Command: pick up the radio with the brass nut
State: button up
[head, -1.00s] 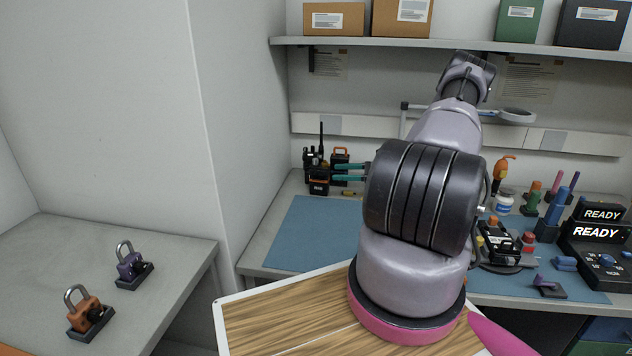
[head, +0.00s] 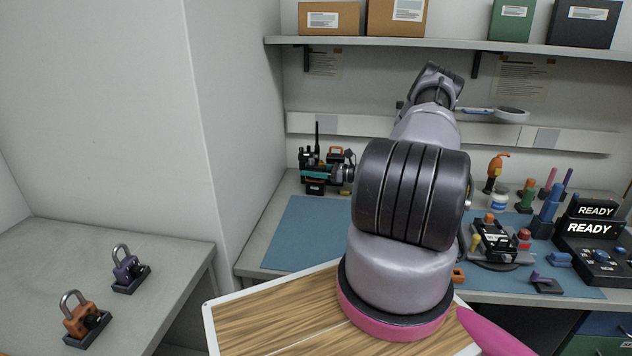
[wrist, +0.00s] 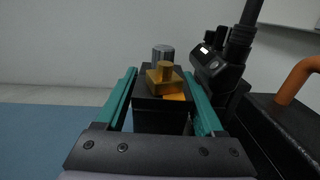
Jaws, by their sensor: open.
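In the wrist view a black radio (wrist: 158,118) stands upright with a brass nut (wrist: 165,73) on its top and a grey ribbed knob (wrist: 163,53) behind the nut. My gripper (wrist: 161,76) is open, with one teal finger on each side of this radio. I cannot tell whether the fingers touch it. In the head view my gripper (head: 316,174) is at the radio group at the back left of the bench and partly covers it. A second black radio (wrist: 217,62) with a thick antenna stands close to the right in the wrist view.
A black case with an orange handle (wrist: 298,80) stands at the right of the wrist view. The blue mat (head: 300,230) is clear at its left. A black device (head: 493,240) and a READY console (head: 592,235) are on the right. Two padlocks (head: 128,265) (head: 82,315) stand on the left table.

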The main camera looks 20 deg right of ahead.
jog(key=shift+w+a, duration=0.4)
jog(key=shift+a, duration=0.05)
grip_shut()
